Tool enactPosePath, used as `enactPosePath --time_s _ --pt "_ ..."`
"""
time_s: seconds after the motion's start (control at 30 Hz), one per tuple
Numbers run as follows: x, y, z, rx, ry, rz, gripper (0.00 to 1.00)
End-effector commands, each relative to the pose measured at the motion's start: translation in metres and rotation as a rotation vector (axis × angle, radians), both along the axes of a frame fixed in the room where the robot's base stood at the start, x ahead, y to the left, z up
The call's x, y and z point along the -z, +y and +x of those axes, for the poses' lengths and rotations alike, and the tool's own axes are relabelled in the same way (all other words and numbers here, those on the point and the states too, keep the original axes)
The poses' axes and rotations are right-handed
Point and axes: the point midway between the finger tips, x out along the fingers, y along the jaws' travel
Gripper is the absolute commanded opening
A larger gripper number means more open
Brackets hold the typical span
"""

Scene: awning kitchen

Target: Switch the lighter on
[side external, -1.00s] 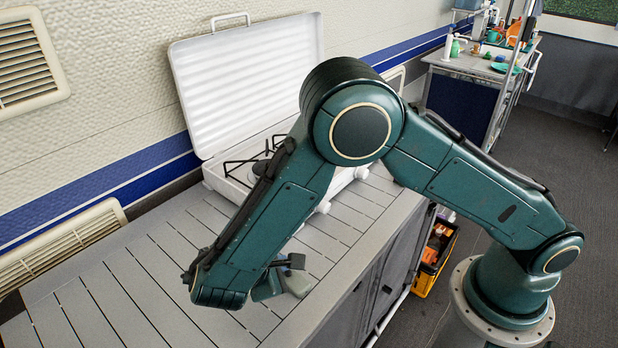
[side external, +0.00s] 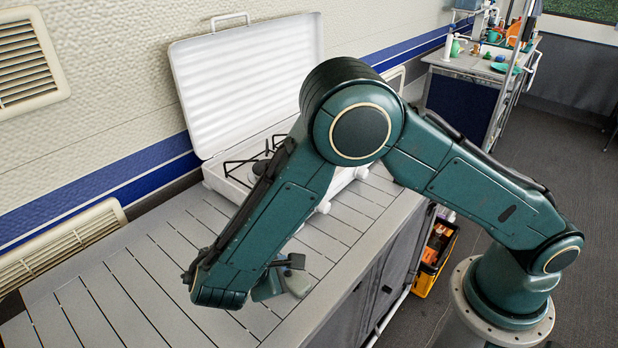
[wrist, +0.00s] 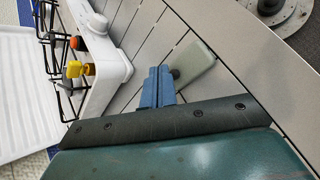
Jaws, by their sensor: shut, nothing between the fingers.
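A flat, grey-green rounded block (side external: 298,284) lies on the slatted counter, partly hidden behind my gripper. The block also shows in the wrist view (wrist: 197,63), with a dark round knob (wrist: 175,74) at its near end. I cannot tell for sure whether it is the lighter. My gripper (wrist: 159,76) has its blue fingers shut with nothing between them. The fingertips are right beside the dark knob; I cannot tell whether they touch it. In the side view my gripper (side external: 268,286) is low over the counter and mostly hidden by my forearm.
The white stove (wrist: 112,70) stands on the counter with its lid (side external: 250,80) raised. Orange (wrist: 77,43) and yellow (wrist: 73,69) pieces show by its black grate. The slatted counter (side external: 105,300) is clear on the left. Its front edge is close to the block.

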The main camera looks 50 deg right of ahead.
Motion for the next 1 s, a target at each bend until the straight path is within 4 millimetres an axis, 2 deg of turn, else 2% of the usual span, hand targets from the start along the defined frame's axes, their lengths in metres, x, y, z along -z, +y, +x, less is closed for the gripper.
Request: enactPosePath --time_s 0.4,1.0 --pt "0.0088 0.0000 -0.0001 0.001 0.000 -0.001 0.00" --pt "0.0104 0.0001 0.0000 0.000 0.000 0.000 0.00"
